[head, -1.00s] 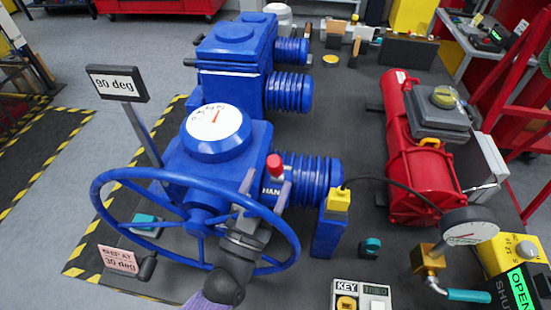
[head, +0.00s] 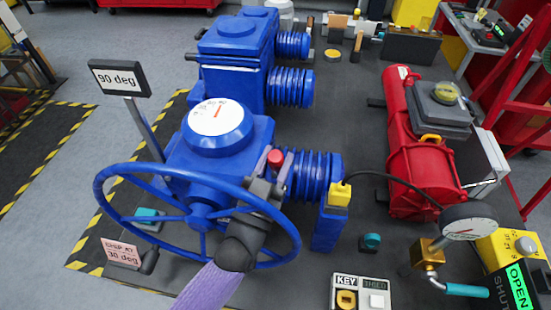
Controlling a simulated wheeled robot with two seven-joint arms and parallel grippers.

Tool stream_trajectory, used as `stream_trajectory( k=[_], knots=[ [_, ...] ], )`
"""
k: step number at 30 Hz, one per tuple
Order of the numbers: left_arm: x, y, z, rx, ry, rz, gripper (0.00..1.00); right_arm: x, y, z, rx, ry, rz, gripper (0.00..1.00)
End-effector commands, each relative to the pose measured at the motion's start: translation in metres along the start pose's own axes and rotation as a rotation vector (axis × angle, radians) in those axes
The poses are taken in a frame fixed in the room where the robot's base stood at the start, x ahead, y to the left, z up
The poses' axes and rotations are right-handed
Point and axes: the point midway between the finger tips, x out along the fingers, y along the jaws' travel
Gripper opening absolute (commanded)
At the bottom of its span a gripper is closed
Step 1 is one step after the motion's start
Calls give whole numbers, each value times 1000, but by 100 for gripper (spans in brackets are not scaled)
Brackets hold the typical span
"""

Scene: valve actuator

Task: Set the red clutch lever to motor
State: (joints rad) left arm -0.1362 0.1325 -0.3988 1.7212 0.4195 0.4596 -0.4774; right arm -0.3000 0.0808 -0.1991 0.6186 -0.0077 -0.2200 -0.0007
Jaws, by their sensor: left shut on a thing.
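The red clutch lever (head: 275,157) is on the side of the blue valve actuator (head: 232,150), by its ribbed cylinder. Only its red knob shows clearly. My left gripper (head: 268,182) reaches over the rim of the blue handwheel (head: 115,172) and is shut on the lever just below the knob. Its fingers hide the lever's lower part and the plate beside it, so I cannot read the lever's position. The dial (head: 216,117) on top has a red pointer. My right gripper is not in view.
A "90 deg" sign (head: 118,78) stands at the left and a pink tag (head: 121,251) lies below it. A yellow-topped blue post (head: 329,228), key box (head: 362,294) and pressure gauge (head: 468,228) stand to the right. A red tank (head: 405,130) lies beyond.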

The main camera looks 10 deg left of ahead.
Motion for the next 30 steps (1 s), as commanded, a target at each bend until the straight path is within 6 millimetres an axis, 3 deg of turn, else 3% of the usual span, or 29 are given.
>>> stream_trajectory(
  k=[15,30],
  knots=[
    [0,0,0,0,0,0,0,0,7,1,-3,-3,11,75],
    [0,0,0,0,-1,0,0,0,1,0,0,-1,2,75]
  ],
)
